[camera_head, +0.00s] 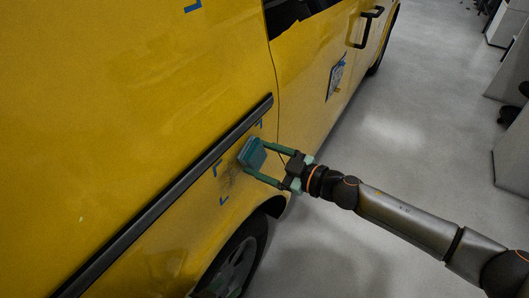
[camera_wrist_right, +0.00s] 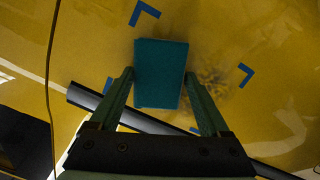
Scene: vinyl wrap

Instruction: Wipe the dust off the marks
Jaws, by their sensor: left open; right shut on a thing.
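My right gripper (camera_head: 256,157) is shut on a teal block-like wiper (camera_head: 250,153). It holds the wiper at the yellow van's side, below the black trim strip. In the right wrist view the wiper (camera_wrist_right: 160,75) sits between both fingers, inside the blue corner marks (camera_wrist_right: 145,13). Another mark (camera_wrist_right: 245,75) is to its right. A dark dust smudge (camera_wrist_right: 212,86) shows right of the wiper; the smudge (camera_head: 229,180) lies below left of it in the head view, near blue marks (camera_head: 223,200).
The yellow van (camera_head: 120,80) fills the left, with a long black trim strip (camera_head: 180,190) above the marked area and a wheel (camera_head: 235,262) below. A blue-edged patch (camera_head: 336,76) is farther along. Grey floor (camera_head: 410,130) is open at right.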

